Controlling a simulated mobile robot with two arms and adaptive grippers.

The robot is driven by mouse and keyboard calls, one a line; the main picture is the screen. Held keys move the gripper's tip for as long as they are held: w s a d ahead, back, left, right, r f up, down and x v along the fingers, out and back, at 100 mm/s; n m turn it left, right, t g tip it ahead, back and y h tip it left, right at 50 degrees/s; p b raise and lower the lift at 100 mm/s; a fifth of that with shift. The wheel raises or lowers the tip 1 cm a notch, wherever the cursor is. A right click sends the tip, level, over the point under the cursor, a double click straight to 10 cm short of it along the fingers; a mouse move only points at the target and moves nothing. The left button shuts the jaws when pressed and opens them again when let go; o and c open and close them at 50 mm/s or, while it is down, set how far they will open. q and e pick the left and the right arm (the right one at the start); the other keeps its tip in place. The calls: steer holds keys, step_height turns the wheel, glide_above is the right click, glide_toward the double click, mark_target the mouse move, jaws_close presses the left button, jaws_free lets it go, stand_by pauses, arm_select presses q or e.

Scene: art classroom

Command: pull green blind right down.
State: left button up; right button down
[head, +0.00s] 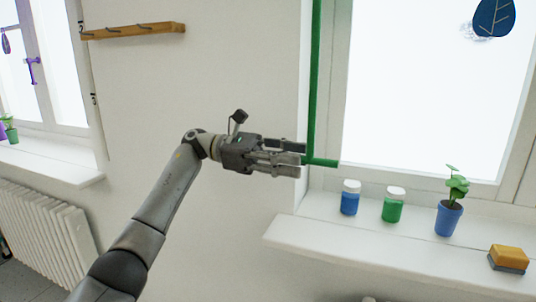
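The green blind's visible part is a narrow upright green strip (315,80) at the left side of the right-hand window. A short green bar (324,163) sticks out to the right at its lower end. My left gripper (304,156) reaches in from the left with its fingers pointing right. Its fingers look parted, and the tips are beside the lower end of the strip, by the green bar. I cannot tell whether they touch it. My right gripper is not in view.
Below the window, the white sill (340,241) holds a blue jar (349,203), a green jar (392,210), a potted plant (449,218) and a yellow sponge-like block (509,257). A wooden hook rail (130,31) is on the wall. A radiator (45,235) stands at left.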

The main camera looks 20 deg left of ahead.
arm_select(q)
steer(key=a, duration=1.1)
steer(key=shift+w+a, duration=0.3)
steer(key=shift+w, duration=0.1)
